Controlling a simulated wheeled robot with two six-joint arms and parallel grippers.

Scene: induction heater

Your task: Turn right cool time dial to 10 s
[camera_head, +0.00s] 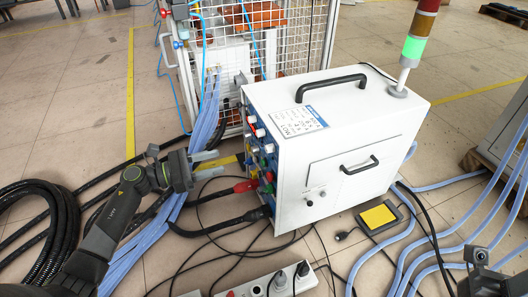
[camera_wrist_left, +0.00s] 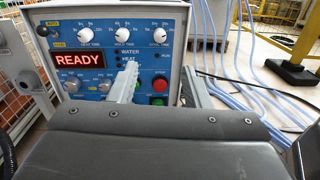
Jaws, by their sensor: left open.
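The cool time dial (camera_wrist_left: 160,35) is the rightmost of three white knobs along the top of the blue control panel (camera_wrist_left: 130,58) in the left wrist view. Its pointer is too small to read. The hold time dial (camera_wrist_left: 122,36) and heat time dial (camera_wrist_left: 83,36) are to its left. My left gripper (camera_head: 222,163) is left of the white heater's (camera_head: 340,130) panel side in the head view, open and empty. In the wrist view its two fingers (camera_wrist_left: 160,76) spread below the top knobs, apart from the cool time dial. My right gripper is not in view; only part of my right arm shows.
Below the dials are a red READY display (camera_wrist_left: 79,60), a green button (camera_wrist_left: 160,86) and a red button. Red and black cables leave the heater's lower panel side. A power strip (camera_head: 258,284) and loose cables lie in front. A wire cage (camera_head: 250,45) stands behind.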

